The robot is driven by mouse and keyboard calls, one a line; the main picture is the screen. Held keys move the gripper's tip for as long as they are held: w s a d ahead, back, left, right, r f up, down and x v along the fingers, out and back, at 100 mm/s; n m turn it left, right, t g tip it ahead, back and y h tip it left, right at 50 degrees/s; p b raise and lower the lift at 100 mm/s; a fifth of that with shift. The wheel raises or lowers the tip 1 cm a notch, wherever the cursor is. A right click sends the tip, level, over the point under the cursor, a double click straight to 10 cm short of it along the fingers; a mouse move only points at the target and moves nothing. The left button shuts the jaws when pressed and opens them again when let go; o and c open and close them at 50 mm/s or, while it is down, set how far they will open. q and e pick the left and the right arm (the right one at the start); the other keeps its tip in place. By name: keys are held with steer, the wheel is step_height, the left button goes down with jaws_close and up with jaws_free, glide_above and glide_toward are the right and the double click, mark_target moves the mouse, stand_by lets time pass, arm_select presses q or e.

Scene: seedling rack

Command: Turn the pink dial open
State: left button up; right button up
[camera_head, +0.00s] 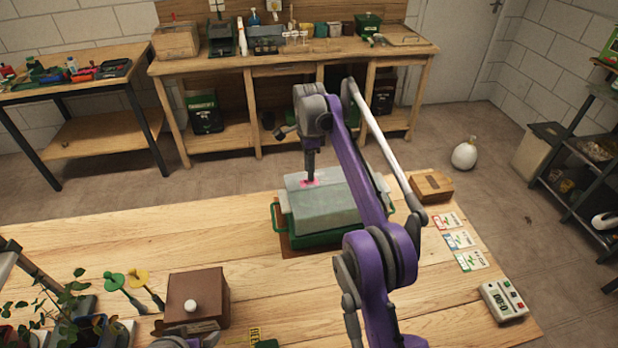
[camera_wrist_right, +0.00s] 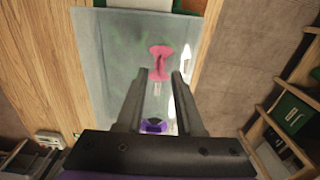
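The pink dial (camera_head: 309,183) sits on top of a translucent grey-green lid (camera_head: 330,207) over a green tray (camera_head: 318,239). In the right wrist view the dial (camera_wrist_right: 160,62) shows as a pink knob with a narrowed middle. My right gripper (camera_head: 310,176) points down at the dial from above. In the right wrist view its two fingers (camera_wrist_right: 164,75) are apart, with the dial just ahead of their tips and no clear contact. In the head view the fingers hide part of the dial. A dark and purple part of my left arm shows at the bottom edge; its fingers cannot be made out.
A brown box with a white knob (camera_head: 198,299), yellow and green tags, and seedlings stand at the left. A wooden box (camera_head: 432,187), seed cards (camera_head: 458,240) and a small meter (camera_head: 503,301) lie to the right. Bare tabletop (camera_head: 150,235) lies left of the tray.

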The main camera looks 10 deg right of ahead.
step_height(320, 180, down, 2)
steer(key=shift+s+f, duration=0.1)
steer(key=shift+f, duration=0.25)
jaws_close()
